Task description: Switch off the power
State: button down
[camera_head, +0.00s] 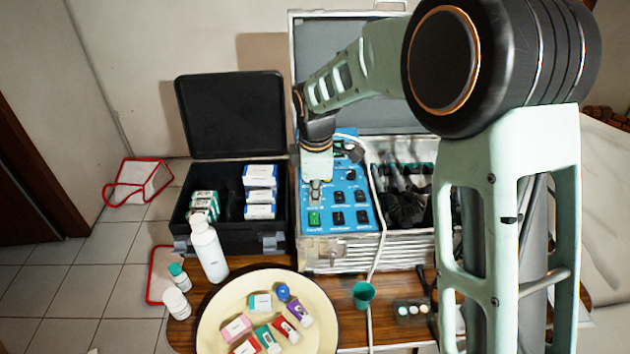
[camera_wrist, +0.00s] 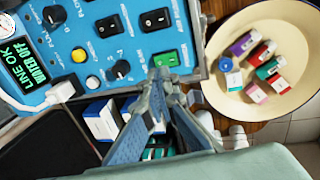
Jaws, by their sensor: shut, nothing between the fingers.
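The dental unit's blue control panel (camera_head: 349,181) sits in an open metal case. A green rocker switch (camera_head: 314,219) is at its near left corner; it also shows in the wrist view (camera_wrist: 166,60). My gripper (camera_head: 316,198) is shut and empty, pointing down over the panel just beyond the green switch. In the wrist view my gripper's fingertips (camera_wrist: 163,78) are together right beside the green switch. I cannot tell whether they touch it. The switch is lit green.
Black rocker switches (camera_wrist: 155,19), knobs (camera_wrist: 120,68) and a white plug (camera_wrist: 62,90) crowd the panel. An open black case (camera_head: 181,238) stands left, with a white bottle (camera_head: 209,250) before it. A cream plate (camera_head: 215,312) with small boxes and a green cup (camera_head: 364,294) are in front.

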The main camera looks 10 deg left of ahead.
aim_at(315, 219)
jog(key=shift+w+a+f, duration=0.1)
jog(key=shift+w+f, duration=0.1)
jog(key=shift+f, duration=1.05)
jog(key=shift+w+f, duration=0.2)
jog(key=shift+f, duration=1.05)
jog(key=shift+w+f, duration=0.15)
jog(key=shift+f, duration=0.2)
jog(key=shift+s+d, duration=0.2)
jog(key=shift+s, duration=0.6)
jog(key=shift+r, duration=0.15)
